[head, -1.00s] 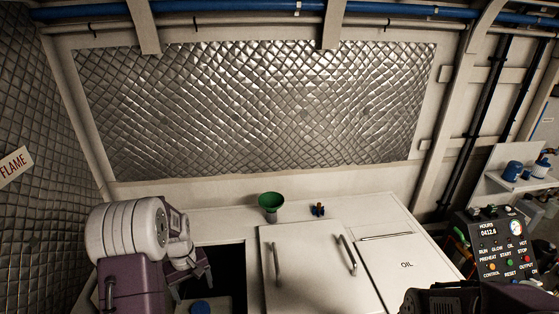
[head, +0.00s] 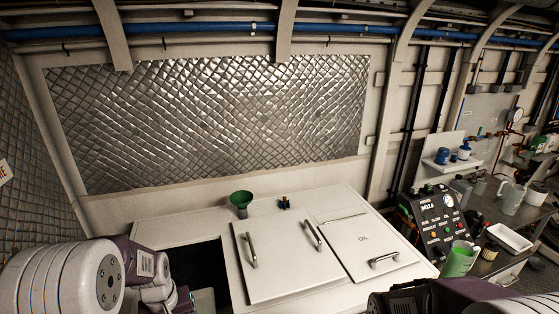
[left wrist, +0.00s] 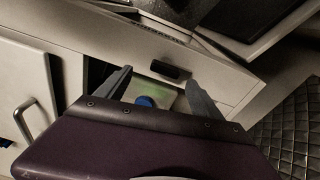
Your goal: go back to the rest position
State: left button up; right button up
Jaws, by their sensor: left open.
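My left gripper (left wrist: 158,80) is open and empty in the left wrist view, its two dark fingers spread apart. It is above a recess in the white cabinet, and a blue round cap (left wrist: 145,101) shows below between the fingers. In the head view my left arm is at the bottom left, beside the dark opening (head: 200,268) in the white counter, and its fingers are mostly cut off or hidden. My right arm shows only as a dark and purple part at the bottom right; its gripper is not in view.
A green funnel (head: 240,198) and a small dark fitting (head: 284,203) stand at the counter's back. The white lid with two handles (head: 285,262) and the OIL lid (head: 360,240) are closed. A control panel (head: 438,222), green jug (head: 460,258) and white tray (head: 509,239) are at right.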

pick_arm(q)
jog(key=s+d+r+m+t, duration=0.2)
jog(key=s+d+r+m, duration=0.1)
jog(key=s+d+m, duration=0.3)
jog(key=s+d+f+n+g+b, duration=0.1)
jog(key=s+d+f+b, duration=0.1)
jog(key=f+b, duration=0.8)
jog(key=shift+s+d+f+g, duration=0.15)
jog(key=shift+s+f+g, duration=0.25)
jog(key=shift+s+f, duration=0.5)
pick_arm(e)
notch_tip(320, 180, down, 10)
jog(key=shift+s, duration=0.4)
pick_arm(q)
jog(key=shift+w, duration=0.15)
pick_arm(e)
jog(key=shift+w+f, duration=0.1)
jog(key=shift+w, duration=0.05)
